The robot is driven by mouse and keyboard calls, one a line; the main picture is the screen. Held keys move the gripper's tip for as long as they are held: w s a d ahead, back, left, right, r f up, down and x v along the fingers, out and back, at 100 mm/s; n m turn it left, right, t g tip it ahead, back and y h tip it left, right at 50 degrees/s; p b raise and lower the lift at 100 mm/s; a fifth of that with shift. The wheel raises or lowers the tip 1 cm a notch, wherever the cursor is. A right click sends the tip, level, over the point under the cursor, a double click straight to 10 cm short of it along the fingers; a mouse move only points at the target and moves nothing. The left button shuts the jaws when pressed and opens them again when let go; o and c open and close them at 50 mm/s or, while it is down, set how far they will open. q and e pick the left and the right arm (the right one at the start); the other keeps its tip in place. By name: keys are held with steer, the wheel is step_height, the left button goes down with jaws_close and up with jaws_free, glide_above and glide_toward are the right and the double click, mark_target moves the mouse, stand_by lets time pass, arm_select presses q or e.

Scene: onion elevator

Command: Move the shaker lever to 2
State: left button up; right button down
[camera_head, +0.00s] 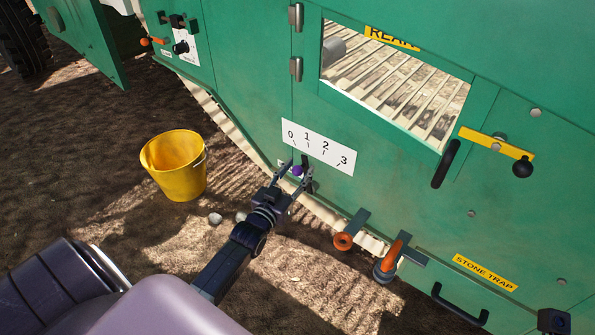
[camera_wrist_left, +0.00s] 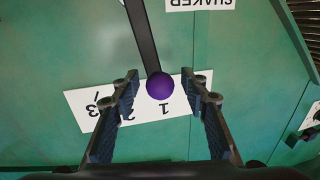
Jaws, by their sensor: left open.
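The shaker lever is a dark bar (camera_wrist_left: 143,35) with a round purple knob (camera_wrist_left: 160,86), which also shows in the head view (camera_head: 298,171). In the left wrist view the knob covers the edge of the white scale plate (camera_wrist_left: 82,108) beside the upside-down 1. The plate shows numbers 0 to 3 in the head view (camera_head: 318,148). My left gripper (camera_head: 295,172) is open, with its fingers on either side of the knob; the left wrist view (camera_wrist_left: 164,84) shows gaps on both sides. The gripper partly hides the lever in the head view. My right gripper is not seen.
The green machine wall carries a black handle (camera_head: 446,164), a yellow bar (camera_head: 497,143) with a black knob, and orange-ended levers (camera_head: 343,241) low down. A yellow bucket (camera_head: 177,170) stands on the soil left of my left gripper.

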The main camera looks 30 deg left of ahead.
arm_select(q)
jaws_close()
steer(key=shift+d, duration=0.1)
